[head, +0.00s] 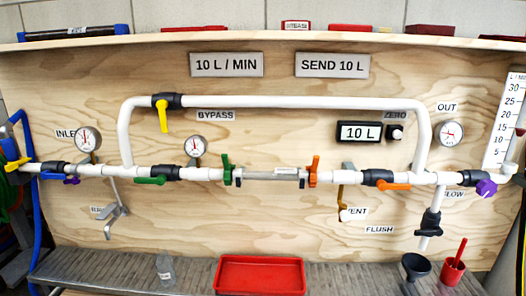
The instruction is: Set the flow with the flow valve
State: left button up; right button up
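The flow valve is at the right end of the main white pipe, with a purple knob (487,188) on a black body (467,177). A partly covered label (453,194) reading "LOW" sits just below it. A white flow scale (505,120) marked in L/MIN, with numbers from 5 to 30, stands at the right edge. I cannot make out a level on it. A sign (226,65) reads "10 L / MIN" and another (332,65) reads "SEND 10 L". The display (360,132) reads "10 L". Neither of my grippers shows in the head view.
A yellow bypass handle (163,115), a green handle (150,181) and an orange handle (387,185) line the pipes. Below are a red tray (260,276), a clear bottle (165,269), a dark funnel (415,266) and a red cup (452,271). A shelf edge (270,39) runs above.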

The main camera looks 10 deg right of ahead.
aim_at(487, 188)
jog(key=z, duration=1.6)
